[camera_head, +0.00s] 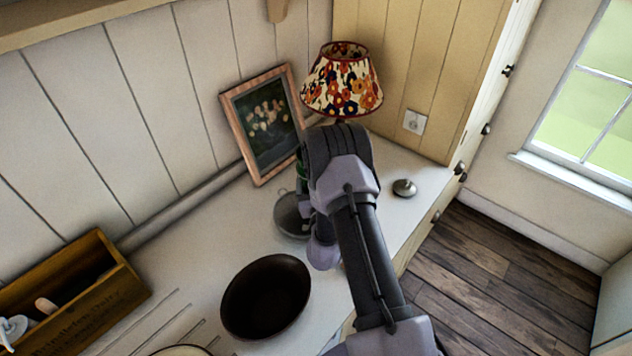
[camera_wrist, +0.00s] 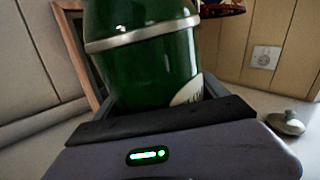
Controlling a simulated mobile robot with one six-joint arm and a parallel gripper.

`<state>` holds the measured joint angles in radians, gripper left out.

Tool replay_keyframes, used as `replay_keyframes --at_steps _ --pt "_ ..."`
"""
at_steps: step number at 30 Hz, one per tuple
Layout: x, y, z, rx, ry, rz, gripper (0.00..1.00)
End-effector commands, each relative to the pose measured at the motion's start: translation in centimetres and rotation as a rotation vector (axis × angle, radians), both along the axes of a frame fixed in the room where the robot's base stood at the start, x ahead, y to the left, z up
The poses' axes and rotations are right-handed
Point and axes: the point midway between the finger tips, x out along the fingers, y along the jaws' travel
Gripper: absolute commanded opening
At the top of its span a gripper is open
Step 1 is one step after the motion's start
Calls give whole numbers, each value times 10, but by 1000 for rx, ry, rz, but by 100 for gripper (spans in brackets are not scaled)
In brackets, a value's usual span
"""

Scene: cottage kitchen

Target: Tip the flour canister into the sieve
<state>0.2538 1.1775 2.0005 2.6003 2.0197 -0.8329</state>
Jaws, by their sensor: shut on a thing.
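My gripper (camera_wrist: 160,115) is shut on the green canister (camera_wrist: 145,65), which has a silver band and part of a pale label. The canister's top is out of the wrist view, so its mouth and contents are hidden. In the head view my arm covers nearly all of the canister; only a sliver of green (camera_head: 302,172) shows. A round grey thing that looks like the sieve (camera_head: 290,215) is on the counter just left of my wrist, partly covered by it. I cannot tell the height of the canister over the counter.
A dark bowl (camera_head: 250,310) stands in front of the sieve. A silver knobbed lid (camera_head: 404,188) lies on the counter (camera_head: 400,215) to the right. A flowered lamp (camera_head: 342,82) and a framed picture (camera_head: 262,120) stand behind. A wooden crate (camera_head: 85,305) is at left.

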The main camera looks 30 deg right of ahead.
Motion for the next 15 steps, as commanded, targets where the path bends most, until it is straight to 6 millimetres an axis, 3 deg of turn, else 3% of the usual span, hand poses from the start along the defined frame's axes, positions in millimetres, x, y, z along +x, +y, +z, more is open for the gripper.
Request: replay_keyframes --at_steps 5,15 --pt "1 -9 -1 -70 9 -13 10" --pt "-5 -44 -1 -445 72 -11 10"
